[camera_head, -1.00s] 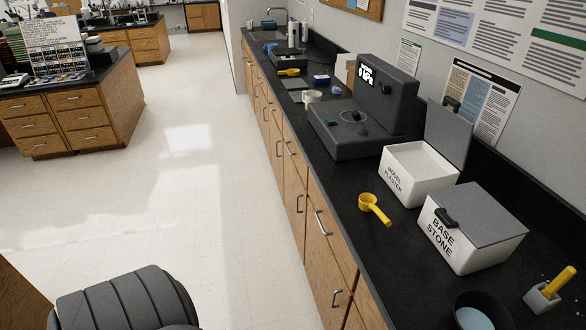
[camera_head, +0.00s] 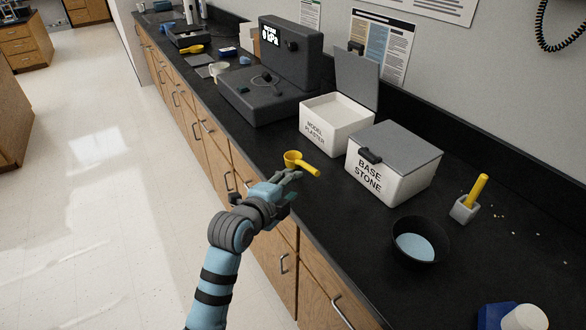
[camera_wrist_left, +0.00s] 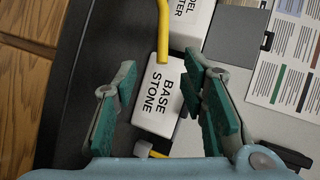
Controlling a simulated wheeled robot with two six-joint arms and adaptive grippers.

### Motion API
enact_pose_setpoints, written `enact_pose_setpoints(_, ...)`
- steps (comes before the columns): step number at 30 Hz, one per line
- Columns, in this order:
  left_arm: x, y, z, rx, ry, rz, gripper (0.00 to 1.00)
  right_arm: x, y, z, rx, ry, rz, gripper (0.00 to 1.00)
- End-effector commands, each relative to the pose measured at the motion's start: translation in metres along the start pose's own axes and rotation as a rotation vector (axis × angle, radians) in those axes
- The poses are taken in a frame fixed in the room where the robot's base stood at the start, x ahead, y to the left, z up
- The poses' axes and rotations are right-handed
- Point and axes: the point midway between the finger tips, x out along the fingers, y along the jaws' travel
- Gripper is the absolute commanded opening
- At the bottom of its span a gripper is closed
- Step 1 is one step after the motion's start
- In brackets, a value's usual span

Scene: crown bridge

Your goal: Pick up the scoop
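The yellow scoop (camera_head: 301,163) lies on the black counter in front of the white bins, its handle pointing right toward the BASE STONE bin. My left gripper (camera_head: 292,187) is over the counter's front edge, just short of the scoop and apart from it. In the left wrist view, the gripper (camera_wrist_left: 160,66) is open and empty, with its green-padded fingers spread. The scoop's yellow handle (camera_wrist_left: 163,35) shows beyond the fingertips at the top of that view; its bowl is out of frame. My right gripper is not in view.
The open MODEL PLASTER bin (camera_head: 334,130) and closed BASE STONE bin (camera_head: 378,178) stand behind the scoop. A dark grey machine (camera_head: 262,100) stands farther left.

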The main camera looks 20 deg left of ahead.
Motion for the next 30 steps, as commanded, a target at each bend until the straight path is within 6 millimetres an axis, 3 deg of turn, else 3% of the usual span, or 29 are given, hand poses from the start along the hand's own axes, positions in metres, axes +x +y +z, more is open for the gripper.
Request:
enact_pose_setpoints(7,0.064,0.001,0.001,0.003,0.0,0.001,0.38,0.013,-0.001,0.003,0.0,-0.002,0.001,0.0)
enact_pose_setpoints(14,0.093,-0.001,0.004,0.003,-0.001,0.001,0.38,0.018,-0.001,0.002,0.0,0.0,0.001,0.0)
enact_pose_setpoints(19,0.126,-0.002,0.01,0.002,-0.002,0.002,0.38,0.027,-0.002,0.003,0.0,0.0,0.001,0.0)
enact_pose_setpoints(27,0.135,-0.003,0.01,0.001,-0.002,0.002,0.38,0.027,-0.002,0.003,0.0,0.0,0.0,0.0)
enact_pose_setpoints(30,0.135,-0.003,0.01,0.001,-0.002,0.001,0.25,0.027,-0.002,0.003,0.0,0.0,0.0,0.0)
